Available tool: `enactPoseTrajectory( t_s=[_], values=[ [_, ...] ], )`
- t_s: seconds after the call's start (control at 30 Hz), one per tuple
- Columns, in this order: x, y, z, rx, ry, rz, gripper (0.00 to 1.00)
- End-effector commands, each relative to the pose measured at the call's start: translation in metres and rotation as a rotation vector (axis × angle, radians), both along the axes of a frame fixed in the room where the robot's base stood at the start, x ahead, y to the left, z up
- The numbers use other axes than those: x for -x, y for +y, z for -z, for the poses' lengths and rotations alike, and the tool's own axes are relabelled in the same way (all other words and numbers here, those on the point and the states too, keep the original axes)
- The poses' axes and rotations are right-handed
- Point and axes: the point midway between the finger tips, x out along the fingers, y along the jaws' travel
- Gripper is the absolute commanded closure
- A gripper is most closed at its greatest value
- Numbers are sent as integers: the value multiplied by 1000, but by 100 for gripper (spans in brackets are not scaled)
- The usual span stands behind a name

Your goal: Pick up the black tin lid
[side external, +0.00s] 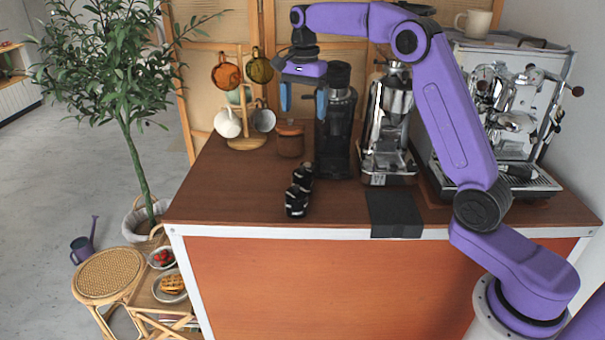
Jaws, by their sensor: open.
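Small black tins (297,203) with shiny bands stand close together near the front of the brown counter, left of its middle. They are too small in the picture for me to tell a black lid apart from the tin bodies. My gripper (303,103) is open and empty, with blue fingers pointing down. It hangs well above the counter, over the area behind the tins, and touches nothing that I can see. A brown canister (290,143) stands behind the tins, below my gripper.
A black grinder (338,130) stands right of the canister, with a silver grinder (388,125) and an espresso machine (510,110) farther right. A mug tree (243,100) is on the left. A black mat (394,210) lies at the front edge. The counter's front left (230,195) is clear.

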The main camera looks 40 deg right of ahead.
Motion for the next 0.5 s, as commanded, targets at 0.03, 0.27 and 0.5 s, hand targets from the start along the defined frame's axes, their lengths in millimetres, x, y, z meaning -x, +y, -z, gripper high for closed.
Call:
enactPoseTrajectory(
  t_s=[0.03, 0.27, 0.5],
  values=[
    [-2, -3, 0, 0, 1, 20, 10],
    [-2, -6, 22, 0, 6, 37, 10],
    [-2, -6, 68, 0, 6, 35, 10]
  ],
)
